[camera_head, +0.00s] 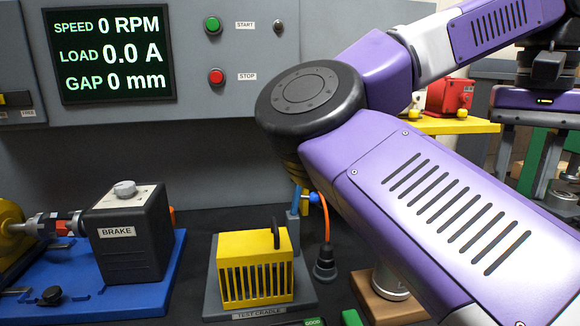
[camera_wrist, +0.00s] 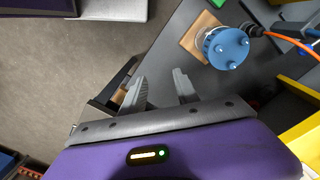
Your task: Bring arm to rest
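My purple arm (camera_head: 430,200) reaches across the right half of the head view, in front of the bench. Bare floor and the edge of the dark bench lie beyond the fingers. A cylinder with a blue pronged top (camera_wrist: 226,46) stands on a wooden block, apart from the fingertips. My arm partly hides what looks like the same cylinder (camera_head: 390,283) in the head view.
A yellow slotted guard (camera_head: 256,269) sits on the test cradle. A black plug with an orange cable (camera_head: 325,264) is beside it. The brake box (camera_head: 128,236) stands on a blue base at left. The screen (camera_head: 110,55) reads 0 RPM. Yellow shelving (camera_head: 440,126) stands behind my arm.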

